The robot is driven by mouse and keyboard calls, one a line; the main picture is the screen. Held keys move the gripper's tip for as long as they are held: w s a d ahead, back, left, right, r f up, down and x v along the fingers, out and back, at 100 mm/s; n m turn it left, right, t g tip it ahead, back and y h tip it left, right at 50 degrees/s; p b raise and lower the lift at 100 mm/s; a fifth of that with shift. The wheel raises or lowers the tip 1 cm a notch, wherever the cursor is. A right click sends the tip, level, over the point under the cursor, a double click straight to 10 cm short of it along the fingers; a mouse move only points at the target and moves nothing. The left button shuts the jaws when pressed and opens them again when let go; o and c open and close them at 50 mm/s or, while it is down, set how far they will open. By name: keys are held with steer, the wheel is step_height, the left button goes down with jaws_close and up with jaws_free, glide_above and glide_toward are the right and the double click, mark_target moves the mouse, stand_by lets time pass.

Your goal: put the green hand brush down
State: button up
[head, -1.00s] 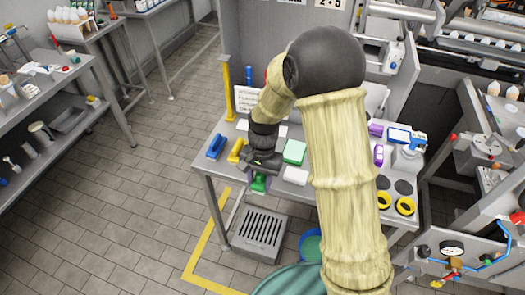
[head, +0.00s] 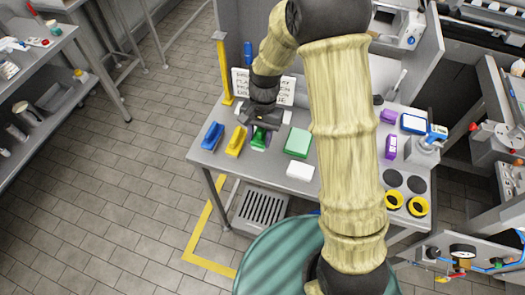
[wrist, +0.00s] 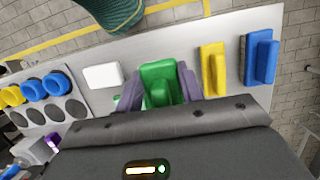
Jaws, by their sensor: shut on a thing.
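The green hand brush (head: 259,139) is at the front left part of the grey table (head: 225,165), right of the yellow hand brush (head: 236,141). My gripper (head: 262,122) is over it from behind and shut on it. In the wrist view the green brush (wrist: 158,72) sits between my two purple-grey fingers (wrist: 158,92), upright and in line with the yellow brush (wrist: 213,70). I cannot tell whether its underside touches the table. Part of it is hidden by my gripper.
A blue hand brush (head: 212,136) lies further left. A green block (head: 297,142) and a white block (head: 300,171) lie to the right. A yellow post (head: 222,70) and a sign (head: 242,84) stand behind. The table's front edge is close.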

step_height(320, 180, down, 5)
steer(key=shift+d+r+p, duration=0.1)
steer(key=shift+d+p, duration=0.05)
steer(key=shift+p, duration=0.4)
steer(key=shift+f, duration=0.4)
steer(key=shift+a+f, duration=0.15)
steer(key=shift+a, duration=0.1)
steer(key=shift+s, duration=0.1)
steer(key=shift+d+f+p, duration=0.1)
steer(key=shift+f+p, duration=0.4)
steer(key=shift+f, duration=1.55)
